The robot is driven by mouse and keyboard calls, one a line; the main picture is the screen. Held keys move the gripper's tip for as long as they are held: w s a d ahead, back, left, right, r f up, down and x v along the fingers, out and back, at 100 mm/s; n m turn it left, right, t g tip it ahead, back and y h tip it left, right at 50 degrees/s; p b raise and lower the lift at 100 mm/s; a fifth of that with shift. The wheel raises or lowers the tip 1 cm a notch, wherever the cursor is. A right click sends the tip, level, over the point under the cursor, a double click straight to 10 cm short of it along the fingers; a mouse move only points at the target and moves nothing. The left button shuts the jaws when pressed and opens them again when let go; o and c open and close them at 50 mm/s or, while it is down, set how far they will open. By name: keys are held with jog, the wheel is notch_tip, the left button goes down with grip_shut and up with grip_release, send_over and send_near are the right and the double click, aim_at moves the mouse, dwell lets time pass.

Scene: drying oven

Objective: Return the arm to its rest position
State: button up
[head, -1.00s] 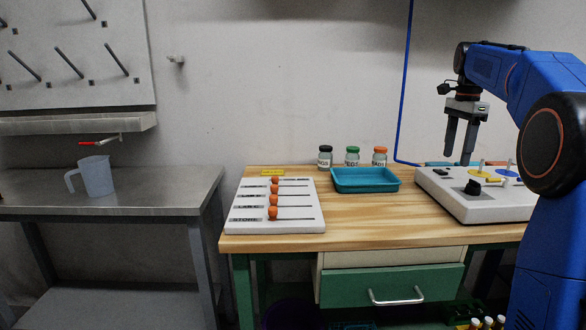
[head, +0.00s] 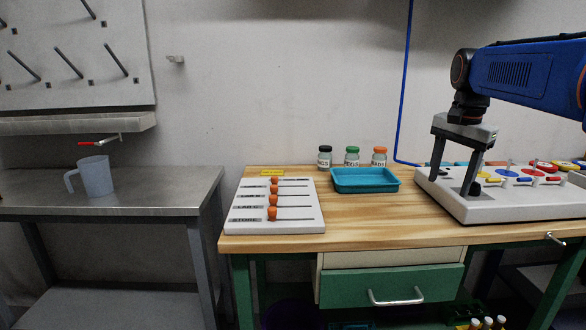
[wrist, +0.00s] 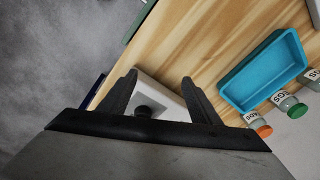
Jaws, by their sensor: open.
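My blue arm reaches in from the right in the head view. My gripper (head: 453,185) points down over the left end of a white panel (head: 490,208) on the wooden bench. Its two dark fingers are spread apart with nothing between them. In the wrist view my gripper (wrist: 160,85) also shows open. The white panel (wrist: 172,104) and a black knob (wrist: 142,111) show beyond and between the fingers. In the head view the fingers partly hide the panel's left end. I cannot tell the exact height of the fingertips above it.
A blue tray (head: 365,180) lies left of my gripper, with three lidded jars (head: 352,158) behind it. A slider board (head: 297,222) with orange knobs sits at the bench's left. A jug (head: 96,177) stands on the steel table (head: 150,200). Bare wood (head: 370,215) lies before the tray.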

jog(key=s+a+f+n+t, duration=0.1)
jog(key=s+a+f+n, duration=0.2)
jog(key=s+f, duration=0.4)
jog(key=s+a+f+n+t, duration=0.1)
jog(key=s+a+f+n, duration=0.2)
jog(key=s+f, duration=0.4)
jog(key=s+a+f+n+t, duration=0.1)
jog(key=s+a+f+n, duration=0.2)
jog(key=s, duration=0.9)
notch_tip(320, 180, down, 5)
jog(key=shift+s+a+r+n, duration=0.15)
jog(key=shift+s+n, duration=0.15)
jog(key=shift+n, duration=0.9)
